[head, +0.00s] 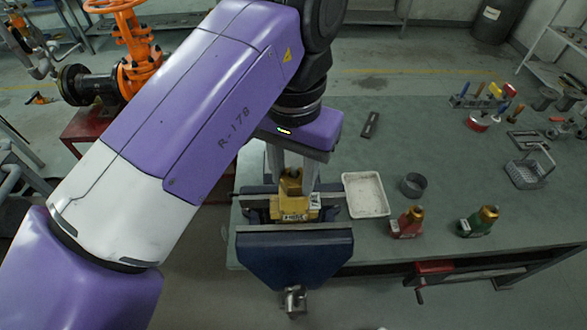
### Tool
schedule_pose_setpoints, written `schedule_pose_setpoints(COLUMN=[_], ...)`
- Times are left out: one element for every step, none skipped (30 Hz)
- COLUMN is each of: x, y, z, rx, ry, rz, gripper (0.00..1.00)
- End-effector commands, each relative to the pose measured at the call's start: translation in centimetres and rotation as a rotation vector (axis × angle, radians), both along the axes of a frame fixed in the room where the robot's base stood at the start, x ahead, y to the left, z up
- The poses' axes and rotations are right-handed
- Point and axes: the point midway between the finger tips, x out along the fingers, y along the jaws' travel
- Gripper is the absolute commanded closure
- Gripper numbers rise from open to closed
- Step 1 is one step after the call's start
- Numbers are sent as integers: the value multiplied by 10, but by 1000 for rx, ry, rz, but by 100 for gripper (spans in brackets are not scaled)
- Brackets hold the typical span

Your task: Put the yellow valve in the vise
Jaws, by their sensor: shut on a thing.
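The yellow valve (292,207) shows in the head view at the blue vise (294,258). It stands upright between the vise's jaws, its lower part hidden by the front jaw. My gripper (291,172) comes down from above, with one finger on each side of the valve's upper part, shut on it. The vise is at the near left edge of the bench, with its screw end pointing toward me. Whether the valve touches the bottom of the vise is hidden.
The green bench (400,160) holds a white tray (366,194), a dark ring (413,185), a red valve (407,223) and a green valve (479,221) right of the vise. A wire basket (530,168) and tools stand farther right. Orange pipework (135,45) is at the back left.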

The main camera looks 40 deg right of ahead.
Motion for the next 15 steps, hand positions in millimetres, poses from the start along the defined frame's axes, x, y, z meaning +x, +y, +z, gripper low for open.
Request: schedule_pose_setpoints(x=[0,0,0,0,0,0,0,0,0,0,0,0,0,0,0], y=[0,0,0,0,0,0,0,0,0,0,0,0,0,0,0], z=[-3,-5,-7,-8,-9,-11,-12,-14,-15,-17,-18,-20,-21,-22,-24], rx=[-1,0,0,-1,-1,-1,-1,-1,-1,-1,-1,-1,-1,-1,0], ry=[0,-1,-1,0,0,0,0,0,0,0,0,0,0,0,0], rz=[0,0,0,0,0,0,0,0,0,0,0,0,0,0,0], gripper=[100,100,100,100,100,100,100,100,100,100,100,100,100,100,100])
